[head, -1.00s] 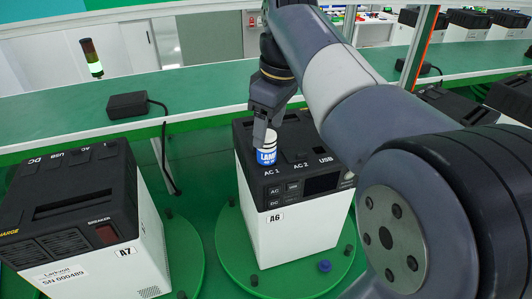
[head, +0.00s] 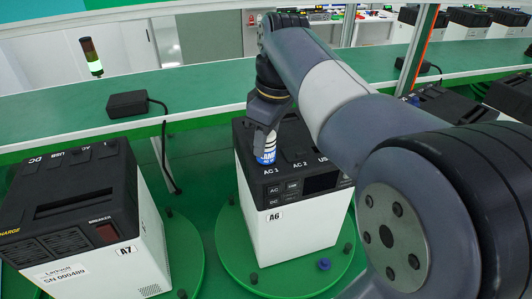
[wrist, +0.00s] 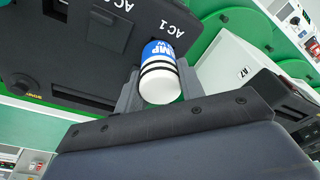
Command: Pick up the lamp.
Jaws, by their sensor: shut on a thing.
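The lamp is a small blue and white cylinder with "LAMP" lettering. In the head view the lamp (head: 266,150) is upright at the AC 1 spot on top of the power unit marked A6 (head: 290,232). My gripper (head: 266,128) comes down from above and is shut on the lamp, hiding its upper part. In the wrist view the lamp (wrist: 160,78) lies between the two fingers of my gripper (wrist: 155,92), its white end with dark rings facing the camera. Whether its lower end touches the unit's top I cannot tell.
Unit A7 (head: 135,240) stands at left on its own green turntable. A6 stands on a green round turntable (head: 235,262) with dark pegs and a blue knob (head: 324,264).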

